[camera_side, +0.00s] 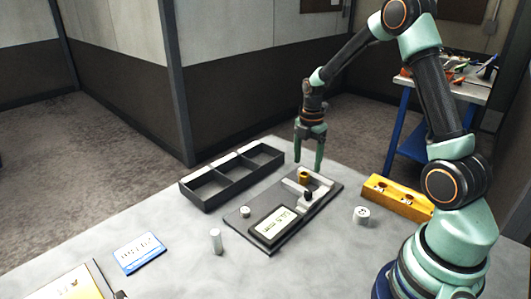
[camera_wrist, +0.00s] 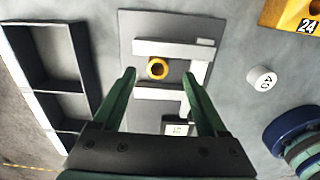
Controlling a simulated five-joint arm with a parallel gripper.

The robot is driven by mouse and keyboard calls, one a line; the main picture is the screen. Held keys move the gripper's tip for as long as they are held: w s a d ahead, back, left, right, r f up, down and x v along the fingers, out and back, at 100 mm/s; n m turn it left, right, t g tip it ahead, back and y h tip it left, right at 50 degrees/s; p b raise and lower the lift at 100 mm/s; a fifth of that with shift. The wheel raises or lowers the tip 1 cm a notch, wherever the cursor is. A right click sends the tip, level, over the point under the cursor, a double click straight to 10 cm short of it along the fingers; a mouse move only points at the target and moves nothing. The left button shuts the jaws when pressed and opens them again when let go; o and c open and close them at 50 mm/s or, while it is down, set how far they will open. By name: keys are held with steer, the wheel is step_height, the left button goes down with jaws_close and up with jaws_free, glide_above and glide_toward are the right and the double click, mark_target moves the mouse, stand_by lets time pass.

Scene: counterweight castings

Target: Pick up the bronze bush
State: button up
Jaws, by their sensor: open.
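The bronze bush (camera_wrist: 157,69) is a short golden ring with a dark hole, seen from above in the wrist view. It sits in the light grey slot of a fixture on a dark plate (camera_wrist: 140,22). In the side view the bush (camera_side: 304,176) shows near the far end of that plate (camera_side: 236,221). My gripper (camera_side: 309,163) is open and points down, its fingertips close to the bush. In the wrist view the two green fingers of my gripper (camera_wrist: 158,72) spread to either side of the bush, with nothing between them. I cannot tell their exact height above it.
A black three-compartment tray (camera_side: 207,205) stands left of the plate. A yellow block with holes (camera_side: 396,197) and a white marked cylinder (camera_side: 361,215) are to the right. A small white cylinder (camera_side: 216,240) and a blue card (camera_side: 139,253) lie at front left. A display (camera_side: 273,226) sits on the plate.

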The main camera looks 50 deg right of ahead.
mark_target(304, 173)
steer(key=shift+w+a+f, duration=0.1)
steer(key=shift+a+f, duration=0.05)
steer(key=shift+f, duration=1.25)
steer(key=shift+w+a+f, duration=0.1)
steer(key=shift+f, duration=1.25)
steer(key=shift+c, duration=0.2)
jaws_close()
